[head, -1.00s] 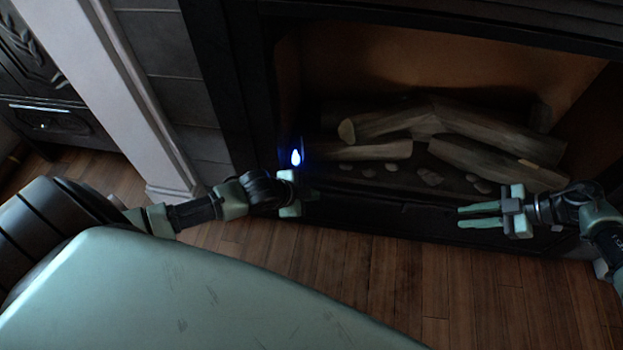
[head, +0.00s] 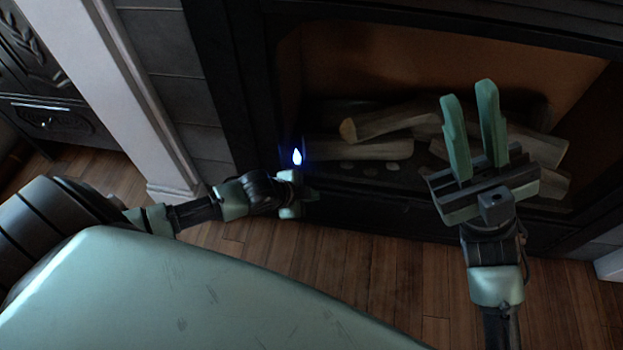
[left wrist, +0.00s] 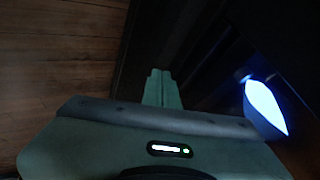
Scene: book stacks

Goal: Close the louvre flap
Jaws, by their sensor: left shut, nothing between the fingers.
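I cannot make out a separate louvre flap; the dark lower front of the fireplace (head: 375,214) is too dim to tell slats or whether anything stands open. My left gripper (head: 314,195) is at the left end of this front, close to it. Whether it touches is unclear. In the left wrist view its fingers (left wrist: 160,74) are together with nothing between them, beside a dark surface. My right gripper (head: 466,90) is raised in front of the fireplace opening, its two fingers apart, pointing up and empty. It hides part of the logs.
A glowing blue-white drop shape (head: 297,157) shows just above my left gripper. Logs (head: 375,149) lie inside the fireplace. A pale pillar (head: 118,85) stands at left, with a dark ornate cabinet (head: 45,120) beyond it. Wooden floor (head: 385,270) lies bare in front.

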